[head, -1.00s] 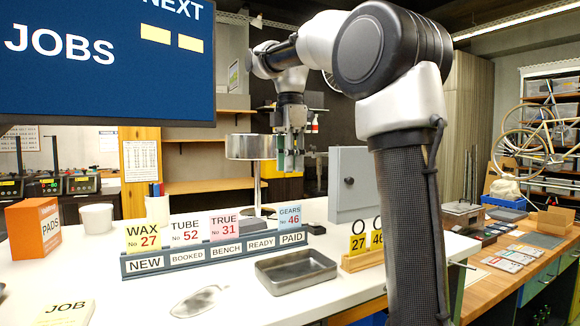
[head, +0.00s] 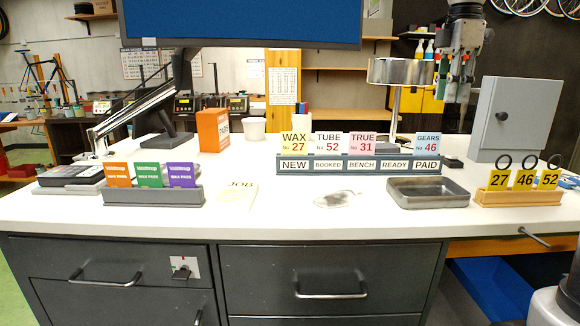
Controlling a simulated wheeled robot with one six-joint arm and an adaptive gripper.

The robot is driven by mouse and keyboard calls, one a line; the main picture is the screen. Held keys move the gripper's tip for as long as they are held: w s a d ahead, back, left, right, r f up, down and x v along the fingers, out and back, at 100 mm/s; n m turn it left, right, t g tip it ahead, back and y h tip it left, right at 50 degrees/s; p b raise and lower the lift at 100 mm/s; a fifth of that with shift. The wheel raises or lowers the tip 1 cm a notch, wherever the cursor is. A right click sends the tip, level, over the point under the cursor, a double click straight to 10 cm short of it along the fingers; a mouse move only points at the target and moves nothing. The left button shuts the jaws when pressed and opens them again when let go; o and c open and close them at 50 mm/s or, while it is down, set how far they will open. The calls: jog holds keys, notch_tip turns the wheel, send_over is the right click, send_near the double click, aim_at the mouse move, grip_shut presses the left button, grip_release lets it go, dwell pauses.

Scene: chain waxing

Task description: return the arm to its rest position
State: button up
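My gripper (head: 455,92) hangs at the upper right of the head view, pointing down. Its two fingers look apart, with nothing visible between them. It shows in front of the right side of a round metal lamp shade (head: 400,72) and to the left of a grey metal cabinet (head: 515,118). It appears well above the white counter (head: 300,215). Most of my arm above the gripper is cut off by the top edge of the view.
A card rack (head: 335,165) holds cards in NEW, BOOKED, BENCH and PAID; READY shows none. A metal tray (head: 400,203), a tag stand (head: 520,200) and a wax-card holder (head: 125,196) stand on the counter. A dark blue screen (head: 240,22) hangs above. Counter front is mostly clear.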

jog(key=s+f+m+t, duration=0.1)
jog(key=s+f+m, duration=0.4)
jog(key=s+f, duration=0.1)
jog(key=s+f+m+t, duration=0.1)
jog(key=s+f+m, duration=0.5)
jog(key=s, duration=0.3)
jog(key=s+f+m+t, duration=0.2)
jog(key=s+f+m, duration=0.4)
jog(key=s+f, duration=0.1)
jog(key=shift+s+d+f, duration=0.2)
jog(key=shift+s+d, duration=0.1)
jog(key=shift+d, duration=0.1)
